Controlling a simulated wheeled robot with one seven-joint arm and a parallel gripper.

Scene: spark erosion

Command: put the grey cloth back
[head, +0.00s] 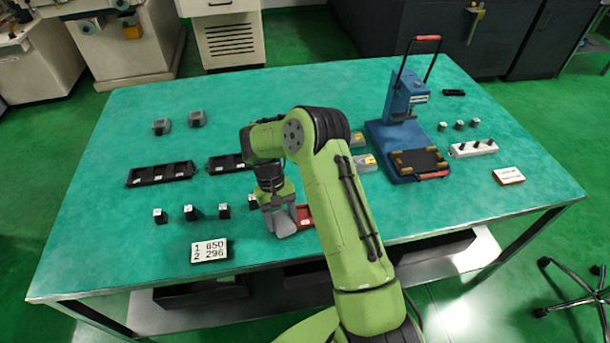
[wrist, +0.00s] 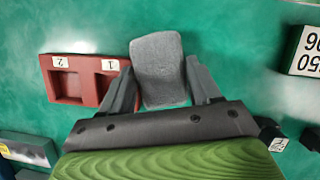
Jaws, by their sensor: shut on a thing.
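The grey cloth (wrist: 160,68) is a small folded-looking pad between the two fingers of my gripper (wrist: 160,85) in the wrist view. My gripper is shut on it. In the head view my gripper (head: 281,212) points down over the table's front middle, with the grey cloth (head: 284,226) at its tips. It is low over the green tabletop; I cannot tell whether the cloth touches the table. A red tray (wrist: 83,92) with compartments labelled 2 and 1 lies beside the cloth; in the head view my arm mostly hides the red tray (head: 304,214).
A number card (head: 209,251) and several small black blocks (head: 191,213) stand to the left of my gripper. Two black trays (head: 160,174) lie behind them. A blue press (head: 395,130) stands at the right, near a white strip (head: 473,148).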

